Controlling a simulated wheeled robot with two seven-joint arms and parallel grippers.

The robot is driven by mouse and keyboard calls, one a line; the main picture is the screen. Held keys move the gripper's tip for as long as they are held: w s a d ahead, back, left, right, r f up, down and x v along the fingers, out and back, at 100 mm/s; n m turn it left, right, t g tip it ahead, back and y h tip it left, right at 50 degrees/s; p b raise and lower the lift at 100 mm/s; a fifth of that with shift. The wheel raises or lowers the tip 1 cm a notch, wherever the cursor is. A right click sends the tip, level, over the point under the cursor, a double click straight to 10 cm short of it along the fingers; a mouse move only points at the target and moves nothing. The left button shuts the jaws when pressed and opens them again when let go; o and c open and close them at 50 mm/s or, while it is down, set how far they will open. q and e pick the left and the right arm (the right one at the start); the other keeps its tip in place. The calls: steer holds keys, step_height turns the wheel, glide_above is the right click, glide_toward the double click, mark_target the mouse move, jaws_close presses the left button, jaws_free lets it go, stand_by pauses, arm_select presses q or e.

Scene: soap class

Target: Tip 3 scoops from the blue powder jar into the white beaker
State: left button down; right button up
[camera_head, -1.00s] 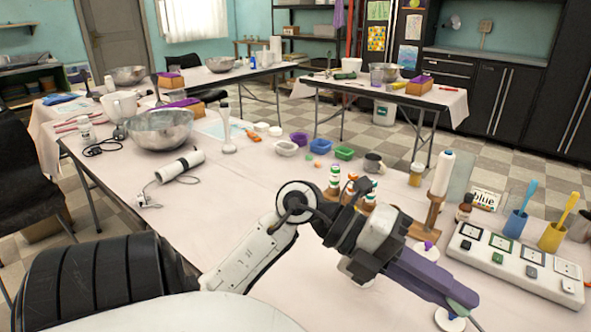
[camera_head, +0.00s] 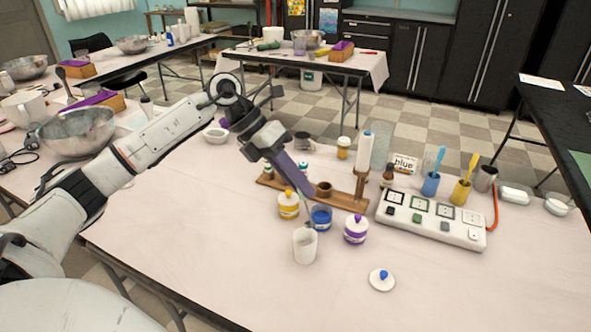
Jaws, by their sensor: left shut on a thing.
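The blue powder jar (camera_head: 321,218) stands open on the near table, blue inside. Its white lid with a blue knob (camera_head: 381,280) lies apart to the right, nearer me. The white beaker (camera_head: 304,247) stands upright just in front of the jar, slightly left. My left gripper (camera_head: 303,191) reaches in from the left, angled down above the jar and beaker. It is shut on a thin scoop (camera_head: 308,217), whose lower end is at the beaker's far rim and the jar's left side. I cannot tell whether the scoop holds powder. My right gripper is not in view.
Closed yellow (camera_head: 288,206) and purple (camera_head: 355,231) jars flank the blue jar. Behind stands a wooden rack (camera_head: 345,199). The front of the table is clear.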

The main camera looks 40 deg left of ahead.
arm_select(q)
steer(key=d+y, duration=0.1)
steer(key=s+d+r+y+p, duration=0.1)
steer(key=y, duration=0.1)
steer(key=d+r+m+t+y+p, duration=0.1)
steer(key=y, duration=0.1)
steer(key=shift+s+d, duration=0.15)
steer(key=shift+d, duration=0.2)
steer(key=shift+f, duration=0.15)
stand_by(0.4)
